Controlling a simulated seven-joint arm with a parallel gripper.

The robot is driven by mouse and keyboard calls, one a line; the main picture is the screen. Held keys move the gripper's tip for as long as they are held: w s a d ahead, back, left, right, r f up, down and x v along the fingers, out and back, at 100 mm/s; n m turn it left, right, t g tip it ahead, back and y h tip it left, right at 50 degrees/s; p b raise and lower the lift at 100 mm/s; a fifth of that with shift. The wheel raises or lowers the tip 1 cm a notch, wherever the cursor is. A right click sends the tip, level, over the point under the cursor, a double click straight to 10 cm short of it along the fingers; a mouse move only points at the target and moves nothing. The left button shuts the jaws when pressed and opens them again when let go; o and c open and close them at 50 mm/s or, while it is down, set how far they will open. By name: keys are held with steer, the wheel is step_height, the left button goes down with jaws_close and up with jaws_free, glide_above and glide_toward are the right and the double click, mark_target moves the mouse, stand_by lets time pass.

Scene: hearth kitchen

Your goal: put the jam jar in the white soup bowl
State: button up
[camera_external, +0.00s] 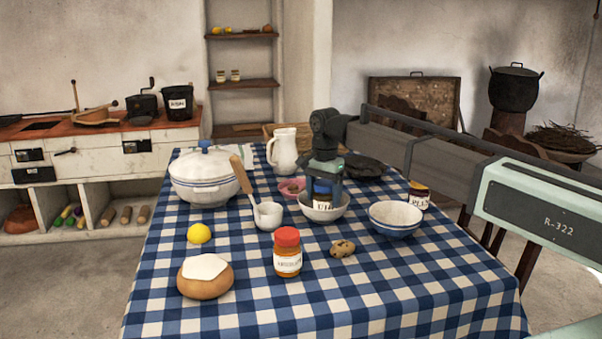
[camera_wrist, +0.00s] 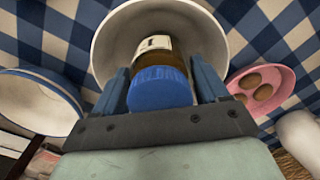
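A jam jar with a blue lid (camera_wrist: 158,90), dark contents and a white label is between the fingers of my gripper (camera_external: 323,180). In the wrist view both fingers of my gripper (camera_wrist: 160,85) lie close against its sides, so it looks gripped. The jar (camera_external: 322,202) is inside the white soup bowl (camera_external: 339,213), with its lower part hidden by the near rim. I cannot tell whether it rests on the bottom. The bowl (camera_wrist: 112,50) surrounds it in the wrist view.
A blue-striped bowl (camera_external: 396,219) and a plum jar (camera_external: 419,196) stand right. A red-lidded jar (camera_external: 287,253) and potato (camera_external: 342,249) are in front.

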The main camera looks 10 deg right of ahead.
steer(key=o, duration=0.3)
step_height(320, 180, up, 12)
steer(key=shift+r, duration=0.15)
stand_by(0.6)
